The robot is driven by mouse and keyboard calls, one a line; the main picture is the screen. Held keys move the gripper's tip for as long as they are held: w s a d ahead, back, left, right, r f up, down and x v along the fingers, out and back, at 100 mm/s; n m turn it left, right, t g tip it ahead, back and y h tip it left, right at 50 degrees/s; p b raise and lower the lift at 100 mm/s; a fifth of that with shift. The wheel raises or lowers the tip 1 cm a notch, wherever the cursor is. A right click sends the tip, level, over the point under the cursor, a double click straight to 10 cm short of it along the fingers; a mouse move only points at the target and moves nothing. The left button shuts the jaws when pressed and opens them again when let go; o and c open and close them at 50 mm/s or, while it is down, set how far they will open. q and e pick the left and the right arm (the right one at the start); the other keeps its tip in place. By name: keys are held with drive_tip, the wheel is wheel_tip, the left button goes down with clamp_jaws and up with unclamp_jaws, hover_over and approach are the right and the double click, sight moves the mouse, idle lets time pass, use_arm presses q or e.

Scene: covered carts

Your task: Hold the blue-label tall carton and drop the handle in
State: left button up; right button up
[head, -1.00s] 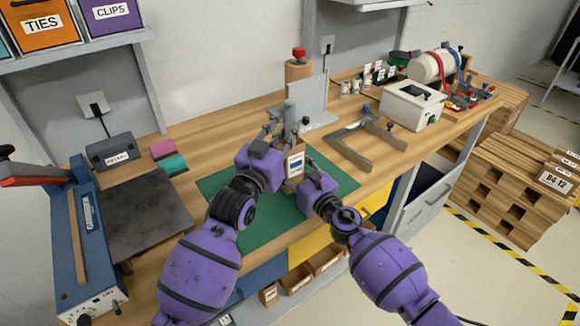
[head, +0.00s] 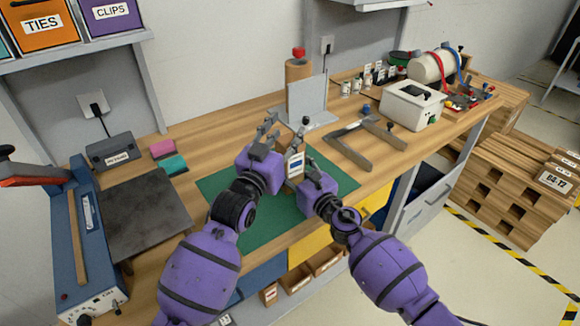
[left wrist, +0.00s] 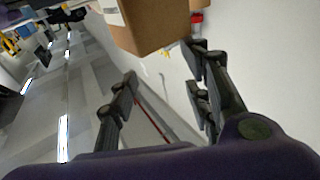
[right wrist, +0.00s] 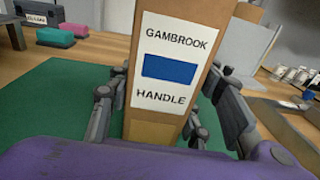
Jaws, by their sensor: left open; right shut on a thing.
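The tall brown carton (head: 295,163) stands upright over the green mat. In the right wrist view its white label (right wrist: 168,63) reads GAMBROOK HANDLE around a blue rectangle. My right gripper (right wrist: 165,100) is shut on the carton, with fingers on both sides. My left gripper (head: 271,126) is open and empty, up and left of the carton in the head view. In the left wrist view a brown carton face (left wrist: 152,22) shows beyond its spread fingers. No handle shows outside the carton, and the carton's inside is hidden.
The green mat (head: 245,232) covers the front of the bench. A grey upright plate (head: 307,100) and a red-topped brown cylinder (head: 298,68) stand behind.

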use_arm(q)
drive_tip(key=v, duration=1.2)
use_arm(e)
drive_tip(key=o, duration=1.2)
drive_tip(key=shift+s, duration=0.1)
drive_tip(key=v, duration=1.2)
